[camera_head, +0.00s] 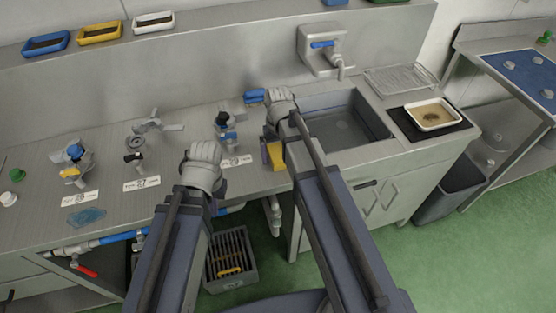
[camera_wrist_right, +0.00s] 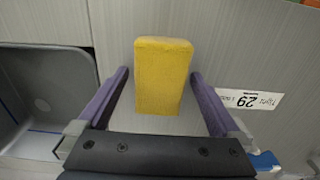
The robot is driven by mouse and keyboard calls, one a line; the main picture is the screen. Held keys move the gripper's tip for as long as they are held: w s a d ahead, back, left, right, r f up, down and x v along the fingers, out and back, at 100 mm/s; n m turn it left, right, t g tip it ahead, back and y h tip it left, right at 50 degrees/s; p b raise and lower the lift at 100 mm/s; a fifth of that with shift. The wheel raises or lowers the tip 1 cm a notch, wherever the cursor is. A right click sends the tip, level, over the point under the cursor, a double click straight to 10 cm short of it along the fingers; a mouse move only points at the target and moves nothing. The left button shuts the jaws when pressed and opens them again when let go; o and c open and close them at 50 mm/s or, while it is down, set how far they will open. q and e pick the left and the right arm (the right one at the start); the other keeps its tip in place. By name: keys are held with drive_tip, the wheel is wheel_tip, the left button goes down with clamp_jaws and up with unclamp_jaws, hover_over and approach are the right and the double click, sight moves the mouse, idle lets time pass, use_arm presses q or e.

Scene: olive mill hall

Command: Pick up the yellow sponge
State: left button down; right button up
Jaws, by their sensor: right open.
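The yellow sponge (camera_head: 276,155) is a block at the counter's front, just left of the sink. It is partly hidden by my right arm. In the right wrist view the sponge (camera_wrist_right: 162,75) sits in the gap between the two purple fingers of my right gripper (camera_wrist_right: 160,85). The fingers are open, with a visible gap on each side of the sponge. My right gripper (camera_head: 275,138) is over the counter in the head view. My left gripper (camera_head: 203,185) is over the counter's front edge, left of the sponge; its fingers are hidden.
A sink (camera_head: 345,125) lies right of the sponge, with a white tray (camera_head: 433,113) beyond. A label marked 29 (camera_wrist_right: 250,99) lies beside the sponge. Valve parts (camera_head: 75,157) and a blue cloth (camera_head: 87,216) are to the left. A grey crate (camera_head: 232,262) stands below the counter.

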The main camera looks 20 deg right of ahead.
sight(277, 153)
drive_tip(key=shift+r, duration=0.1)
drive_tip(key=shift+c, duration=0.4)
drive_tip(key=c, duration=1.2)
drive_tip(key=shift+r, duration=0.15)
wheel_tip(277, 153, up, 10)
drive_tip(key=p, duration=1)
drive_tip(key=o, duration=0.7)
drive_tip(key=c, duration=0.6)
drive_tip(key=shift+o, duration=0.2)
drive_tip(key=shift+a, duration=0.15)
